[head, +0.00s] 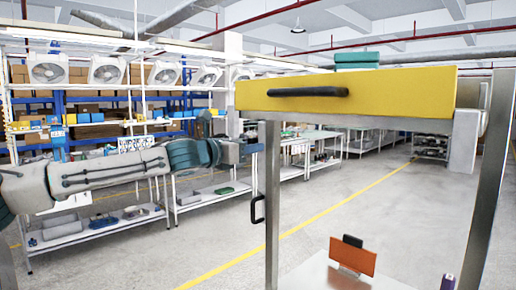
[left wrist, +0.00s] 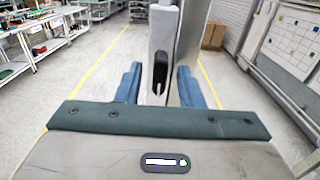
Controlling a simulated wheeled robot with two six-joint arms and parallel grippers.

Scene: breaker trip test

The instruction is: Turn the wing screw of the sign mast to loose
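My left gripper (head: 246,150) reaches in from the left, beside the left metal upright (head: 271,200) of a frame. In the left wrist view my left gripper (left wrist: 160,70) has its two blue fingers apart. A grey upright part (left wrist: 163,28) shows between and beyond them, with a dark oval piece with a pale tip (left wrist: 160,72) on its face. I cannot tell whether this is the wing screw, or whether the fingers touch it. No sign mast is clearly recognisable in the head view. My right gripper is not in view.
A black side handle (head: 257,208) is on the left upright. An orange plate (head: 352,256) stands low inside. Shelves with fans (head: 48,68) line the left. Grey floor is open between.

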